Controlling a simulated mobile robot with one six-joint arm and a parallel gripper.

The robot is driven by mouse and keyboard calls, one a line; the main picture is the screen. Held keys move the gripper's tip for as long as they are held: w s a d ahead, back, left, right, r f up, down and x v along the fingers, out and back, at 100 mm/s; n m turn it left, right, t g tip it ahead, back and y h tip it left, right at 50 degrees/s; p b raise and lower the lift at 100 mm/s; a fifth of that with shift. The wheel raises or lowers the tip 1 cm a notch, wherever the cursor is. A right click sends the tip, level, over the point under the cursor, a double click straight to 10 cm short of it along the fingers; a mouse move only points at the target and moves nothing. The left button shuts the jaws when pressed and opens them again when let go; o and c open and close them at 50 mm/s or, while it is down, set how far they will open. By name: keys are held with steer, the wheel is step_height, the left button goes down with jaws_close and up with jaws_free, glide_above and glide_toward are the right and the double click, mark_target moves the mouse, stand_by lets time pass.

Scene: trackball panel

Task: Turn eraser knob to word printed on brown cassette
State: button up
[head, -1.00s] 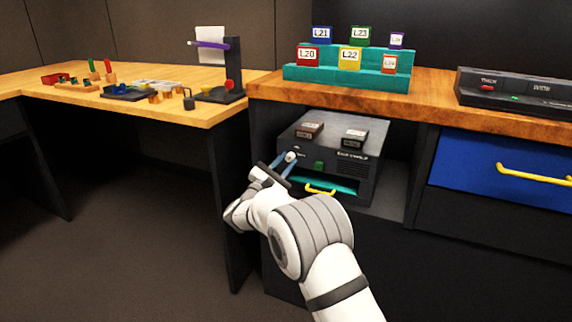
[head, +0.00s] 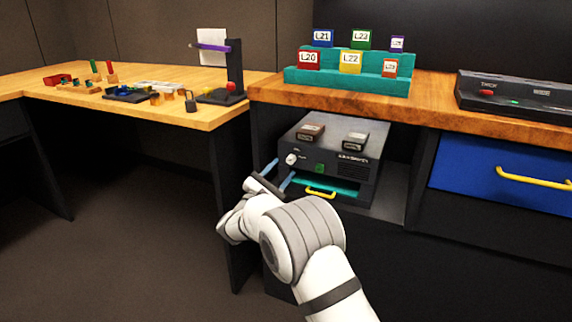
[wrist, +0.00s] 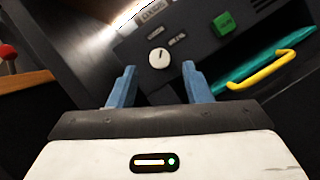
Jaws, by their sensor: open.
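The eraser (head: 345,165) is a dark box in the open bay under the wooden counter. Its round white knob (head: 291,159) is at the left of its front face; the wrist view shows the knob (wrist: 159,58) with a dark pointer mark and small printed labels around it, too blurred to read. Two cassettes lie on top: a brown cassette (head: 310,132) at left and a dark one (head: 355,141) at right. Their words are not legible. My gripper (head: 277,174) is open and empty, in front of and below the knob, its blue fingers (wrist: 155,82) apart and not touching it.
A green button (wrist: 224,22) and a teal drawer with a yellow handle (wrist: 272,69) are right of the knob. The bay's left wall and the wooden counter (head: 290,97) surround the eraser. A blue drawer (head: 465,165) is farther right.

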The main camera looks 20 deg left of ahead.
steer(key=shift+p+v, duration=0.55)
steer(key=shift+v, duration=1.8)
steer(key=w+d+r+m+g+h+p, duration=0.1)
steer(key=d+r+m+g+h+p, duration=0.3)
steer(key=d+r, duration=0.45)
steer(key=w+d+r+m+g+h+p, duration=0.1)
steer(key=d+r+m+g+p, duration=0.3)
steer(key=d, duration=0.7)
steer(key=s+d+r+m+g+p, duration=0.2)
steer(key=s+d+r+g+p, duration=0.15)
steer(key=d, duration=0.45)
steer(key=s+d+r+m+g+p, duration=0.25)
steer(key=d+r+p, duration=0.25)
steer(key=d, duration=0.3)
steer(key=s+d+r+m+g+y+p, duration=0.2)
steer(key=s+d+r+m+g+p, duration=0.1)
steer(key=s+d+r+p, duration=0.3)
steer(key=s+d+r+m+g+y+p, duration=0.25)
steer(key=s+d+p, duration=0.2)
steer(key=s, duration=0.45)
steer(key=s+a+r+m+t+y+p, duration=0.1)
steer(key=s+r+m+y+p, duration=0.5)
steer(key=s+r+m+p, duration=0.2)
steer(key=s+p, duration=0.2)
steer(key=s, duration=0.2)
steer(key=shift+r, duration=0.2)
